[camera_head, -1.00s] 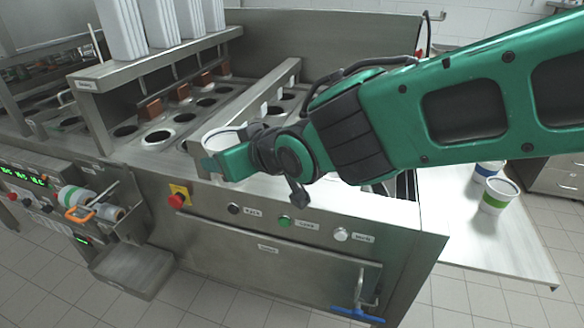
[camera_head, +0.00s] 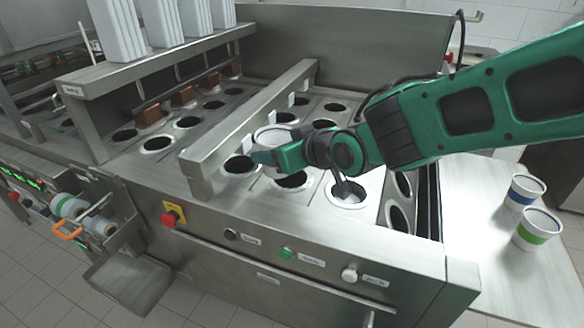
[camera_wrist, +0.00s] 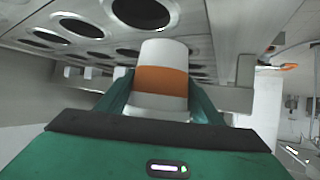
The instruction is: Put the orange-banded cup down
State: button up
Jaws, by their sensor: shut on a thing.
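The orange-banded cup (camera_wrist: 162,79) is white with a wide orange band and sits between my gripper's two fingers in the wrist view. In the head view only its white upper part (camera_head: 271,135) shows behind my gripper (camera_head: 262,158), and its band is hidden. My gripper is shut on the cup, over the machine's metal deck (camera_head: 215,212) with its round holes. The cup appears close to the holes right of the raised metal bar (camera_head: 222,145). I cannot tell whether its bottom is clear of the deck.
A blue-banded cup (camera_head: 525,191) and a green-banded cup (camera_head: 537,229) stand on the side table (camera_head: 480,270) at the right. A red button (camera_head: 170,219) is on the machine's front. Tall white stacks (camera_head: 118,25) stand on the shelf at the back left.

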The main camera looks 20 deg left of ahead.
jog(key=w+d+f, duration=0.2)
jog(key=w+f, duration=0.1)
jog(key=f, duration=0.3)
jog(key=shift+w+f, duration=0.3)
jog(key=shift+w, duration=0.1)
jog(key=shift+f, duration=0.65)
